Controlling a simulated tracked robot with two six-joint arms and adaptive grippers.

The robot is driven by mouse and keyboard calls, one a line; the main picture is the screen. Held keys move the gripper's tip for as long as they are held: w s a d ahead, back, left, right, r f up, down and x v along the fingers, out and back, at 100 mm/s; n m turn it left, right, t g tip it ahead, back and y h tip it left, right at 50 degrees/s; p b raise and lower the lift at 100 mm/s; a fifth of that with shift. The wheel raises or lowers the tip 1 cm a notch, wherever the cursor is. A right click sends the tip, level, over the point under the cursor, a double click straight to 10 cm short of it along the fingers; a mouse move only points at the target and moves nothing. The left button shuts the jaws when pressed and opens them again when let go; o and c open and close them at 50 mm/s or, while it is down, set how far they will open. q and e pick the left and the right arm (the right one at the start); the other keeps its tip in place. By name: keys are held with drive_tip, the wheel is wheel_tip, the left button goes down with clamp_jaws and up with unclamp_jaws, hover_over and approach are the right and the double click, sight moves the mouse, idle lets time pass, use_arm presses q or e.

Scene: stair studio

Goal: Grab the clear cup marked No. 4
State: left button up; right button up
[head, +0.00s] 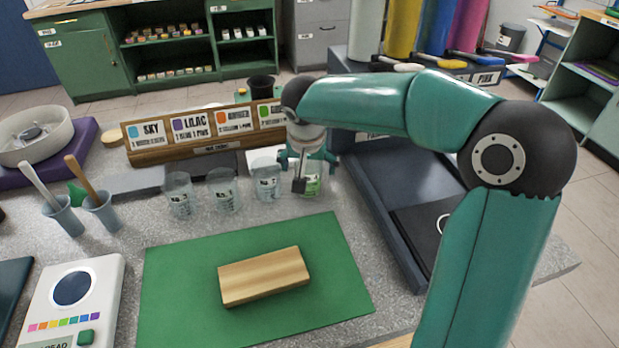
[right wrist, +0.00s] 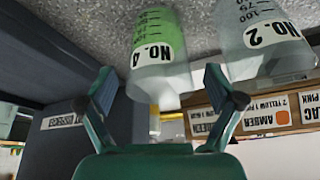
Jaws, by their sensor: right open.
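The clear cup marked No. 4 (right wrist: 160,45) holds a green fill and appears upside down in the right wrist view. In the head view this cup (head: 312,183) is the rightmost in a row of clear cups, partly hidden by my right gripper (head: 305,168). In the right wrist view the fingers of my right gripper (right wrist: 160,95) are spread apart with the cup ahead of and between them. I cannot tell if they touch it. My left gripper is not in view.
Another clear cup (right wrist: 262,35) stands close beside it, with more clear cups (head: 222,190) to the left. A wooden sign rack (head: 200,150) is behind. A dark tray (head: 385,200) lies to the right. A green mat (head: 180,290) with a wood block (head: 263,275) lies in front.

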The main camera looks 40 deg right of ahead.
drive_tip(key=shift+r, duration=0.1)
drive_tip(key=c, duration=1.3)
